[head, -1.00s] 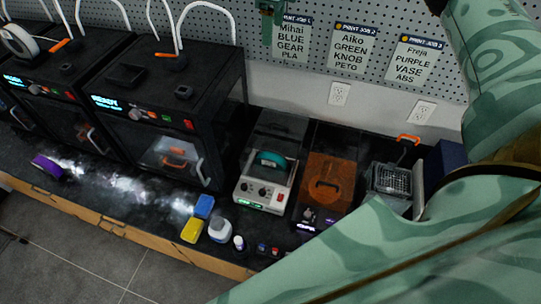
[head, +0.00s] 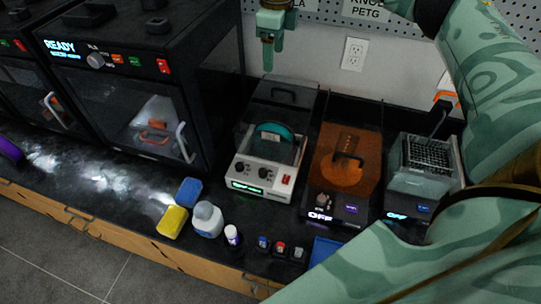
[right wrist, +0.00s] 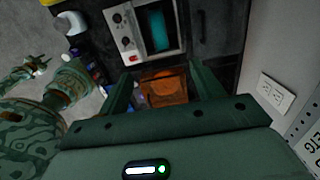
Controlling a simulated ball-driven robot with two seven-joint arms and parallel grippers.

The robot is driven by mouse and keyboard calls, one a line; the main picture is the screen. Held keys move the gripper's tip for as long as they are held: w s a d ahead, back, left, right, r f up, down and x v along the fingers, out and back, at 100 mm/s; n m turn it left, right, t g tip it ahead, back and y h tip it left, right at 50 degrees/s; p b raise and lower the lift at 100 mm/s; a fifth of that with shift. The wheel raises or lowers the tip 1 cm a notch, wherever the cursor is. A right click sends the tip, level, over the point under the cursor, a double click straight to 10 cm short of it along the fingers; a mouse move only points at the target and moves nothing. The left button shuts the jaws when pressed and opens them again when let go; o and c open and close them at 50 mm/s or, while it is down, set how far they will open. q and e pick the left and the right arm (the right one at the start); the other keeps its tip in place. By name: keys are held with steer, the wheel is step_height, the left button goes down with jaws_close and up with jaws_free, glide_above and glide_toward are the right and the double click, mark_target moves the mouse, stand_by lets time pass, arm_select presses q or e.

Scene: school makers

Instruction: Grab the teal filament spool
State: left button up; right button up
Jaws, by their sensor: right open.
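The teal filament spool (head: 274,132) sits inside a white-fronted machine (head: 262,176) with a dark see-through cover, in the middle of the head view. The spool also shows in the right wrist view (right wrist: 157,31), near the top middle. My right gripper (head: 271,52) is above and behind that machine in the head view, apart from the spool. It is open and empty. Its two fingers (right wrist: 165,95) show in the right wrist view, with the orange-brown machine below between them. My left gripper is not clearly seen.
The orange-brown machine (head: 343,161) and a grey machine with a wire basket (head: 425,164) stand to the right. A large black printer (head: 140,95) stands left. A yellow sponge (head: 172,222), white bottle (head: 207,219) and small jars line the front edge. A pegboard wall is behind.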

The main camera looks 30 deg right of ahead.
steer(key=b, duration=0.6)
glide_above(273, 126)
step_height(273, 126, down, 11)
steer(key=shift+g, duration=0.3)
steer(key=f+b, duration=0.1)
steer(key=f, duration=0.2)
steer(key=f+b, duration=0.1)
steer(key=f, duration=0.3)
steer(key=f+b, duration=0.1)
steer(key=f, duration=0.2)
steer(key=shift+w+f, duration=0.3)
steer(key=shift+w, duration=0.05)
steer(key=f, duration=0.1)
steer(key=f+b, duration=0.1)
steer(key=f, duration=0.1)
steer(key=f+b, duration=0.1)
steer(key=f, duration=0.1)
steer(key=shift+s+f, duration=0.25)
steer(key=shift+s, duration=0.05)
arm_select(q)
steer(key=s+f+g, duration=0.1)
steer(key=s+f, duration=0.2)
steer(key=f, duration=1)
steer(key=shift+s, duration=0.35)
arm_select(e)
steer(key=shift+r, duration=0.1)
steer(key=c, duration=1.3)
